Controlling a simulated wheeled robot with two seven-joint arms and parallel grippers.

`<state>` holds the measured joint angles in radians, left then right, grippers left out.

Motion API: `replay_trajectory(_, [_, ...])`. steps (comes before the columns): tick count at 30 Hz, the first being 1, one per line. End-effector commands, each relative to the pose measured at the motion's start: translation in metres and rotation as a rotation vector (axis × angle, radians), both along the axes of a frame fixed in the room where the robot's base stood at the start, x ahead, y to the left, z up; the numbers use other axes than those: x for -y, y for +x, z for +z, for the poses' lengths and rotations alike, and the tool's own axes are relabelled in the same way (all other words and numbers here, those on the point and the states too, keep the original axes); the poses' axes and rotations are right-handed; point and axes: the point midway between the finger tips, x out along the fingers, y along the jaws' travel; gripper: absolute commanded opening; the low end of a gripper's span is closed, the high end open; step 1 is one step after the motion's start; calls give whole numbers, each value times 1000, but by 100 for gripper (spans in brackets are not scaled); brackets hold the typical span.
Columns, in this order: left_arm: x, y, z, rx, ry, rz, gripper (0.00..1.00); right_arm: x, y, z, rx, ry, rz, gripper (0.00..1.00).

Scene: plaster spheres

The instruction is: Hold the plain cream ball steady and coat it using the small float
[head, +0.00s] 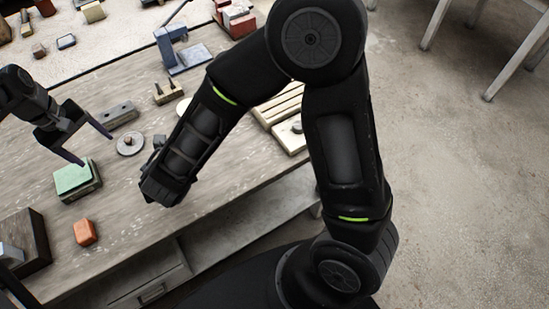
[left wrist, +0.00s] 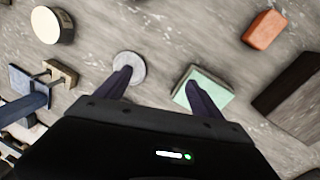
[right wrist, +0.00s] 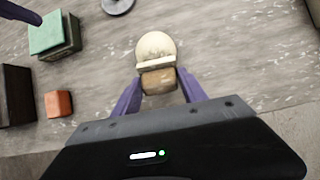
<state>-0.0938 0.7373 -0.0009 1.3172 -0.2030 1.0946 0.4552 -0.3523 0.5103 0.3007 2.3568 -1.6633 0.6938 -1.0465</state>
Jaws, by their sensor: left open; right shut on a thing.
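The plain cream ball (right wrist: 156,45) shows in the right wrist view, on a pale collar above a brown block (right wrist: 159,82). My right gripper (right wrist: 159,76) is shut on that block, one finger on each side. My left gripper (head: 96,150) is open and empty above the bench, between the disc and a green-topped box.
The green-topped box (head: 76,178) stands left of the disc. An orange block (head: 85,232) and a dark box (head: 30,240) stand nearer the front. A grey bar with a knob (head: 118,115) and a blue stand (head: 182,55) lie behind. Bare bench surrounds the orange block's right.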

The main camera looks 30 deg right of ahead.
Motion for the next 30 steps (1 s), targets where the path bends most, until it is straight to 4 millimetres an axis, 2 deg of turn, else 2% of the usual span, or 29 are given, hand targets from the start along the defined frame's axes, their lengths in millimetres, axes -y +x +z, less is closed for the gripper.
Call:
replay_trajectory(1, [26, -9, 1, -52, -23, 24, 77, 0, 0, 0, 0, 0, 0, 11])
replay_trajectory(3, [56, -23, 2, -132, -47, 72, 77, 0, 0, 0, 0, 0, 0, 11])
replay_trajectory(6, [89, -45, -1, -253, -58, 144, 77, 0, 0, 0, 0, 0, 0, 11])
replay_trajectory(9, [107, -64, -9, -358, -49, 212, 77, 0, 0, 0, 0, 0, 0, 11])
replay_trajectory(15, [118, -80, -18, -452, -28, 284, 77, 0, 0, 0, 0, 0, 0, 11])
replay_trajectory(25, [118, -81, -19, -454, -27, 286, 77, 0, 0, 0, 0, 0, 0, 11])
replay_trajectory(30, [119, -83, -26, -455, -27, 286, 77, 0, 0, 0, 0, 0, 0, 11])
